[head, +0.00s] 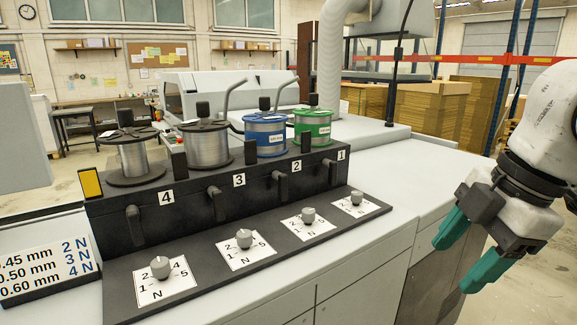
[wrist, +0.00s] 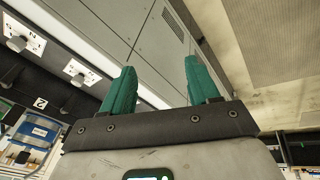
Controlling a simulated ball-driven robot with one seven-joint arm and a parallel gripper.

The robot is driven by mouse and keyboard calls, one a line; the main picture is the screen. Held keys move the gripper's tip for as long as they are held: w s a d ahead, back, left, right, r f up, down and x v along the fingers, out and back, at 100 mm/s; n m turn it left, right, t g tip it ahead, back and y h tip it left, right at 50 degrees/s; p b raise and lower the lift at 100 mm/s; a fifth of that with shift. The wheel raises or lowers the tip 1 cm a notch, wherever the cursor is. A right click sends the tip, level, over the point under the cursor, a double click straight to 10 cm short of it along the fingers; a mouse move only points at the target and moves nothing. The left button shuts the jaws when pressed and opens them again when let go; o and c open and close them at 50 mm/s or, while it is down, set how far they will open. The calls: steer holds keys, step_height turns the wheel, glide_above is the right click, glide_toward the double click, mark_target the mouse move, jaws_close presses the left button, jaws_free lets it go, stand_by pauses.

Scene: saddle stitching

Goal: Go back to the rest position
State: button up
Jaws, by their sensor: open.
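My gripper (head: 459,254) hangs at the right in the head view, beyond the right end of the machine's bench and apart from it. Its two green fingers point down and to the left. In the wrist view the fingers (wrist: 156,90) stand well apart with nothing between them. The gripper is open and empty. Behind the fingers the wrist view shows the grey cabinet front (wrist: 160,40) and the floor.
A black spool stand (head: 225,190) numbered 4 to 1 carries several wire spools, including a blue (head: 265,133) and a green one (head: 313,124). Dials (head: 245,238) line its front. A wire-size sign (head: 42,268) stands at left. Stacked cardboard (head: 435,105) stands behind at right.

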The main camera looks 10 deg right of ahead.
steer(key=w+a+f+m+t+y, duration=0.4)
steer(key=w+a+f+m+y, duration=0.1)
steer(key=w+a+f, duration=0.2)
step_height(320, 180, down, 16)
steer(key=s+a+m+h, duration=0.1)
steer(key=s+a+m, duration=0.15)
steer(key=m, duration=0.45)
steer(key=s+d+f+m+g+h, duration=0.3)
steer(key=s+f+m, duration=0.1)
steer(key=s+f, duration=1)
steer(key=s+d+f+g+h, duration=0.1)
steer(key=s+d+f, duration=0.1)
steer(key=s, duration=0.4)
steer(key=s+d+f+m+g+h, duration=0.1)
steer(key=s+d+f+h, duration=0.1)
steer(key=s+f, duration=0.3)
steer(key=shift+s+d+m+g+h+b, duration=0.3)
steer(key=shift+s+d+b, duration=0.1)
steer(key=shift+d, duration=0.15)
